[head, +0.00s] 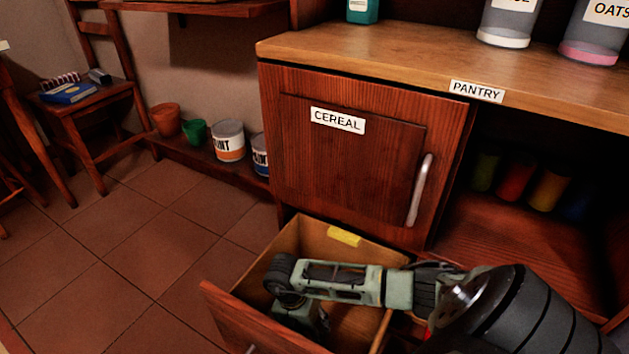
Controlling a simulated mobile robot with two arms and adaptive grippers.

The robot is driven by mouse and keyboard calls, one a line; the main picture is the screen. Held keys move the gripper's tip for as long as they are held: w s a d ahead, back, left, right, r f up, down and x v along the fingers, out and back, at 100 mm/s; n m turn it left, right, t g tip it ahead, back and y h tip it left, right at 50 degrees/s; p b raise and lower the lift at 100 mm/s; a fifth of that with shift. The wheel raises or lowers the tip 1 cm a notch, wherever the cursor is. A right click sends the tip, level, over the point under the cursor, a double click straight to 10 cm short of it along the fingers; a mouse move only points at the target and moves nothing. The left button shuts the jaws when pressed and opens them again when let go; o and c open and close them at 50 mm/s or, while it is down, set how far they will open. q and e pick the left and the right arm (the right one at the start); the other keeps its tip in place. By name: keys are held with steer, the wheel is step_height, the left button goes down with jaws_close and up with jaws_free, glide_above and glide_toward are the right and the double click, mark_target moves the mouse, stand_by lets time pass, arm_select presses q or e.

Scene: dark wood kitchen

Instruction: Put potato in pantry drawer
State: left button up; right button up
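The pantry drawer (375,247) is pulled open below the cereal cupboard. It is a wooden box with a yellow tag on its inner back wall. My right gripper (301,314), pale green and dark grey, reaches in from the right and lies over and partly inside the drawer. Its fingers point down toward the drawer floor. Whether they are open or shut does not show. No potato can be made out; the gripper and arm hide part of the drawer's inside. My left gripper is not in view.
The cereal cupboard door (350,155) is shut above the drawer. The counter (400,58) holds a green container (362,10) and labelled jars (507,22). Colored cans (515,181) stand in the open shelf at right. Paint cans (228,141) stand left. Tiled floor (140,245) is clear.

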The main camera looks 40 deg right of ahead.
steer(key=shift+f, duration=0.15)
steer(key=o, duration=1.2)
steer(key=shift+o, duration=0.2)
